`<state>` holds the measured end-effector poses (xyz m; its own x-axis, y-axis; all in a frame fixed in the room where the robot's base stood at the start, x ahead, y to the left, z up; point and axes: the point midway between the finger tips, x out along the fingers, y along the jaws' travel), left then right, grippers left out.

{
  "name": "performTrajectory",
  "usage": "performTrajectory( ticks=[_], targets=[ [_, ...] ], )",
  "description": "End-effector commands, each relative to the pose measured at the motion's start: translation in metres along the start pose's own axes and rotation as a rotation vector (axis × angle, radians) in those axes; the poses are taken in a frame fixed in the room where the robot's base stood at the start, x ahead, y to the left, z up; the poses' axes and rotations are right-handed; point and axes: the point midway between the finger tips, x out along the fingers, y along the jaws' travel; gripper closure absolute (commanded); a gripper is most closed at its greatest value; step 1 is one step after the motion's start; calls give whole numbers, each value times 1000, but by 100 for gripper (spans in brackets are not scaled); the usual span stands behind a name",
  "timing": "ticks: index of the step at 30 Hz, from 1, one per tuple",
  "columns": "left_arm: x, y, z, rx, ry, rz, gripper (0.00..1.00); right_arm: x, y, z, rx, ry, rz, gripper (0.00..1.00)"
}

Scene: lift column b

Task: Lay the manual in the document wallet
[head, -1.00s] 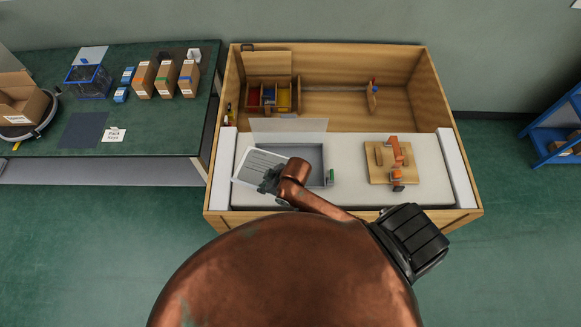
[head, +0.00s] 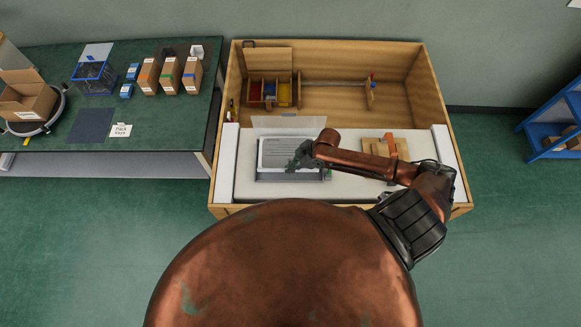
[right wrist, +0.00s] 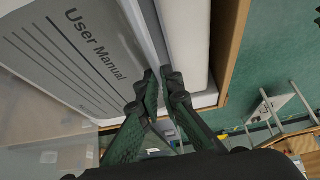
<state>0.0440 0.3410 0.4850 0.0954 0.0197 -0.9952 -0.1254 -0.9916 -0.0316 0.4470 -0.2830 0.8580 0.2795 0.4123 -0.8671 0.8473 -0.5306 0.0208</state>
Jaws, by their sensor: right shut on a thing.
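The manual (head: 283,151), a pale sheet with grey lines, lies over the grey document wallet (head: 272,178) in the head view. The wallet's clear flap (head: 287,123) stands open at the back. My right gripper (head: 296,166) is shut on the manual at its near edge, right of the middle. In the right wrist view the manual (right wrist: 75,50) shows its "User Manual" title, with the fingertips (right wrist: 160,88) at its edge. I cannot tell whether the manual touches the wallet's floor. My left gripper is not in view.
The wallet lies on a white pad inside a wooden crate (head: 434,100). A wooden block with an orange part (head: 385,147) stands right of it, partly behind my right arm. A divided box with coloured compartments (head: 270,92) stands behind. A green table (head: 60,150) is at the left.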

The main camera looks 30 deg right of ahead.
Motion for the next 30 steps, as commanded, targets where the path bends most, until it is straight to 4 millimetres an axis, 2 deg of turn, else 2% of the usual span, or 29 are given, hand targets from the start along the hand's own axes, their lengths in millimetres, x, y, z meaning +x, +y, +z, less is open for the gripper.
performTrajectory(
  ticks=[3, 8, 18, 30],
  targets=[
    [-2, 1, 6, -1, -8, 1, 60, -1, 0, 0, 0, 0, 2, 100],
    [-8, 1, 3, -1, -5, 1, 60, -3, 1, 2, 0, -2, 5, 100],
    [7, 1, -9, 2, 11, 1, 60, 21, 0, 15, -1, -2, 4, 100],
    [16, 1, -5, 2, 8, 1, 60, 37, 0, 24, -1, -1, 4, 100]
  ],
)
